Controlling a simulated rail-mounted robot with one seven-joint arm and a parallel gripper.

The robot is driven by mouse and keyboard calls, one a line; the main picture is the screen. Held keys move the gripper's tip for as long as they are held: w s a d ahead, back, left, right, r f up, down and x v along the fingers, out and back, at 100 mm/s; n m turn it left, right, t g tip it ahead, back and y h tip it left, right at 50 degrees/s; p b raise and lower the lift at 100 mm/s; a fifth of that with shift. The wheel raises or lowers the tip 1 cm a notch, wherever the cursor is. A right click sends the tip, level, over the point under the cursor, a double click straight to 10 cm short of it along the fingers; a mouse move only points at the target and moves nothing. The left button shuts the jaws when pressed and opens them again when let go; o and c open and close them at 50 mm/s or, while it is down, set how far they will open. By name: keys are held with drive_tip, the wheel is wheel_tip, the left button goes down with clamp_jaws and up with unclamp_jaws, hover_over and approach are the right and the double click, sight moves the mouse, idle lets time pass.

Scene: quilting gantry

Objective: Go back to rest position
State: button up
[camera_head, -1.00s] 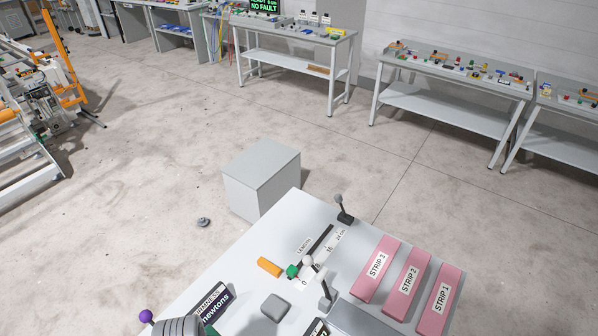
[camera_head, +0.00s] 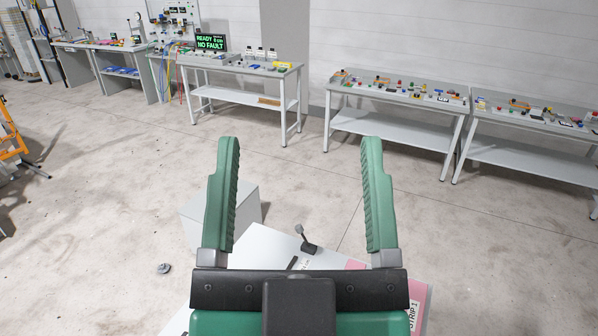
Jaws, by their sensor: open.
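My gripper (camera_head: 300,190) is large in the foreground, with two green ribbed fingers spread wide apart. It is open, and nothing is between the fingers. It is raised in front of the white table (camera_head: 262,243) and hides most of it. Of the table, a far corner, a small dark lever with a grey knob (camera_head: 307,242) and part of the pink block marked STRIP 1 (camera_head: 415,305) show.
A grey box (camera_head: 200,222) stands on the floor behind the left finger. A small grey round object (camera_head: 164,268) lies on the floor. Workbenches (camera_head: 395,125) with parts line the back wall, and a screen (camera_head: 211,42) reads READY and NO FAULT.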

drive_tip(key=shift+r, duration=0.1)
wheel_tip(320, 180, up, 11)
drive_tip(key=p, duration=1.1)
